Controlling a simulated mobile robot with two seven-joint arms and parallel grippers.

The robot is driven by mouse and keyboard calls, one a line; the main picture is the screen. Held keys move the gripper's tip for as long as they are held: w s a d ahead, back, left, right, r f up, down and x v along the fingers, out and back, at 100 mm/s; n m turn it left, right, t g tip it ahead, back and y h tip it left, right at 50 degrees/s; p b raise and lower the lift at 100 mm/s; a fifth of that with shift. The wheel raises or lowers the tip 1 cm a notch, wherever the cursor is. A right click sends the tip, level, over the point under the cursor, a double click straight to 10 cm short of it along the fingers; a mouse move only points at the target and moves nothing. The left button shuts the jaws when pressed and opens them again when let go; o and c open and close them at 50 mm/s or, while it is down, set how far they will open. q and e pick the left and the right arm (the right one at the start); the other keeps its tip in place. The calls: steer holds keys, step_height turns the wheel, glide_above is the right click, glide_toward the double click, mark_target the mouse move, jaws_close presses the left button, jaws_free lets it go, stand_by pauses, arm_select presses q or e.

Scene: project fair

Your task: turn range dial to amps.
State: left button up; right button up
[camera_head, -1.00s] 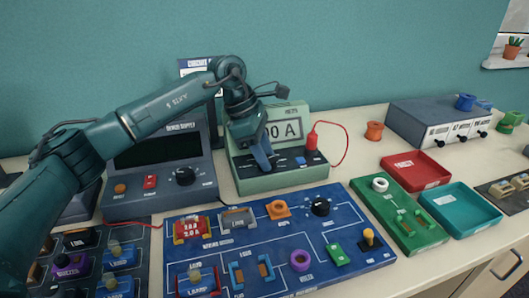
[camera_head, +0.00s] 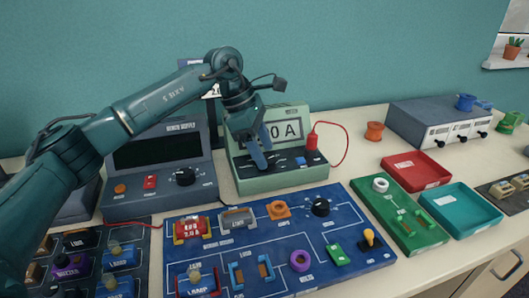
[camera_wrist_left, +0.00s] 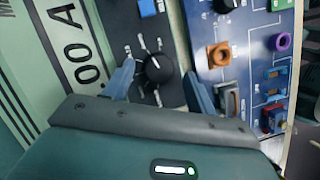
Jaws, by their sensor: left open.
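The green meter (camera_head: 283,180) stands on the table with a display reading "0 A" where my arm leaves it uncovered. Its black range dial (camera_wrist_left: 157,68) shows in the left wrist view on the dark panel, with pale marks around it. My left gripper (camera_head: 263,158) is over the left part of that panel and hides the dial in the head view. In the wrist view its two blue fingers are open, one on each side of the dial. I cannot tell whether they touch it. My right gripper is not in view.
A red plug (camera_head: 312,140) with a looping cable is at the meter's right end. The power supply (camera_head: 155,190) stands close on the left. A blue circuit board (camera_head: 225,257) lies in front. A red tray (camera_head: 416,158) and a teal tray (camera_head: 461,224) are at the right.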

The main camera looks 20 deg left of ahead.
arm_select(q)
steer(key=v, duration=1.1)
steer(key=shift+a+r, duration=0.2)
steer(key=shift+r, duration=0.1)
